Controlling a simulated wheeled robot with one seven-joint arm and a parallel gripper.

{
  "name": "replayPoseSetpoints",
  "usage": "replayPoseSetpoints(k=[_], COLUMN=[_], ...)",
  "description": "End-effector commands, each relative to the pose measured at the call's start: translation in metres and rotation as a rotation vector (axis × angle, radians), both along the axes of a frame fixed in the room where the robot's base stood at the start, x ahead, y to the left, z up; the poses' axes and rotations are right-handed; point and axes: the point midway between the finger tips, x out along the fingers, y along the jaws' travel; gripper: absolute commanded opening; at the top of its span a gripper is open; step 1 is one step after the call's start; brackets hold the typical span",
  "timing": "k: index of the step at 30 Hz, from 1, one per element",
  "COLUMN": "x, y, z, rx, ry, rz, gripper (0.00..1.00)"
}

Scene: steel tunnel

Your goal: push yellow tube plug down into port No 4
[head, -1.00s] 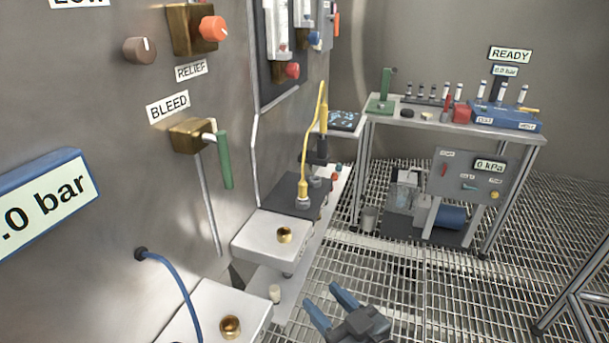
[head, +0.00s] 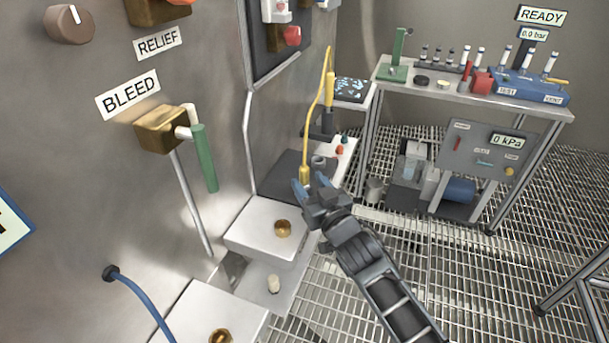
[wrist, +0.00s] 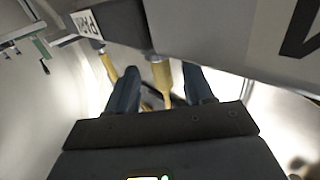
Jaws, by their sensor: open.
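The yellow tube (head: 317,115) arches up and over beside the steel wall. Its lower end is a yellow plug (head: 305,173) at a dark block (head: 278,172). My gripper (head: 310,185) is open, with its blue fingertips close to the plug. In the wrist view the plug (wrist: 162,73) shows between the two open fingers (wrist: 161,88), with a gap on both sides. I cannot tell whether the fingertips reach around it. The plug's foot is hidden by my gripper in the head view. No label reading No 4 is legible.
A white block with a brass port (head: 283,228) stands nearer, and another brass port (head: 220,337) is at the lower edge. A green-handled bleed valve (head: 204,158) and a blue hose (head: 140,290) stick out from the wall. A bench (head: 470,95) stands behind, over open grating.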

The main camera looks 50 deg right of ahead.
Motion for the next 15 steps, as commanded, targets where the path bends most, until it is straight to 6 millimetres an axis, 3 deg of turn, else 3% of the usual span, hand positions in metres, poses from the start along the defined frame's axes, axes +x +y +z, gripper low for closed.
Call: replayPoseSetpoints(k=[6,15], x=[0.025,0.028], y=[-0.011,-0.013], z=[0.003,0.001], rx=[-0.001,-0.001], ry=[0.0,0.0], rz=[0.0,0.0], gripper=[0.52,0.52])
